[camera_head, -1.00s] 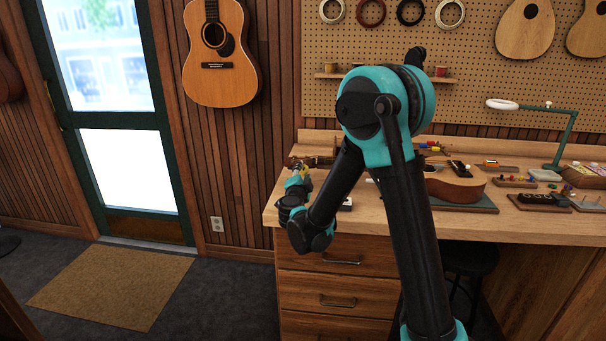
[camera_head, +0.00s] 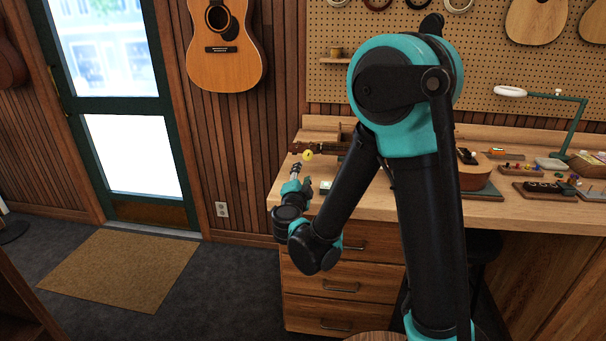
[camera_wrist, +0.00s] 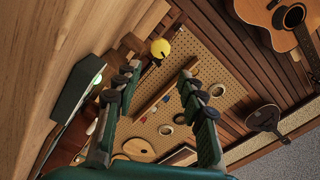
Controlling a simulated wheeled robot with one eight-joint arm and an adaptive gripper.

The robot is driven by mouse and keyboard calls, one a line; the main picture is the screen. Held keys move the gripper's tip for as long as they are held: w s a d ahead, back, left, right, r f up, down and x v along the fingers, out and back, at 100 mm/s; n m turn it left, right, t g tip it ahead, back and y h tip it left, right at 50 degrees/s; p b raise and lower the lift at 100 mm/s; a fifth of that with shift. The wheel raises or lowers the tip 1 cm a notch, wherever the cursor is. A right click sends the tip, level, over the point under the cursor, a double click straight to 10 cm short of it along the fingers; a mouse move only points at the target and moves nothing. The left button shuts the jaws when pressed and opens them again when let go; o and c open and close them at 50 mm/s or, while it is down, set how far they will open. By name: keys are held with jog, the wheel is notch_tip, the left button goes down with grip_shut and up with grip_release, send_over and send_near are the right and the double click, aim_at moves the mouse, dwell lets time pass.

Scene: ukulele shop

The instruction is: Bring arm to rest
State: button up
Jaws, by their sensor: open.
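My gripper (camera_head: 298,176) is at the left end of the workbench (camera_head: 410,206), at about bench-top height, in the head view. My arm folds down from its raised elbow to reach there. In the wrist view my gripper (camera_wrist: 158,85) has its two fingers spread well apart, with nothing between them. A small round yellow thing (camera_wrist: 160,48) shows beyond the fingertips in the wrist view. It also shows in the head view (camera_head: 308,155), just above my gripper and apart from it as far as I can tell.
A ukulele body (camera_head: 474,174) lies on the bench, partly behind my arm. A green lamp (camera_head: 573,130) and small parts stand at the right. Drawers (camera_head: 340,285) are below the bench. A guitar (camera_head: 222,50) hangs on the wall. The floor by the mat (camera_head: 120,268) is clear.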

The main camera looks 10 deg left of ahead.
jog(key=shift+r, duration=0.1)
notch_tip(320, 180, up, 7)
jog(key=d+n+y, duration=0.2)
jog(key=n+y, duration=0.5)
jog(key=n, duration=0.2)
jog(key=s+d+f+n+g+h, duration=0.2)
jog(key=s+d+f+g, duration=0.5)
jog(key=s+d+f, duration=0.4)
jog(key=s+d+f+n+g+h, duration=0.1)
jog(key=s+d+f+g+h, duration=0.3)
jog(key=s+d+f, duration=0.8)
jog(key=s+d+g, duration=0.1)
jog(key=d+g, duration=0.1)
jog(key=d, duration=0.2)
jog(key=shift+n+g, duration=0.4)
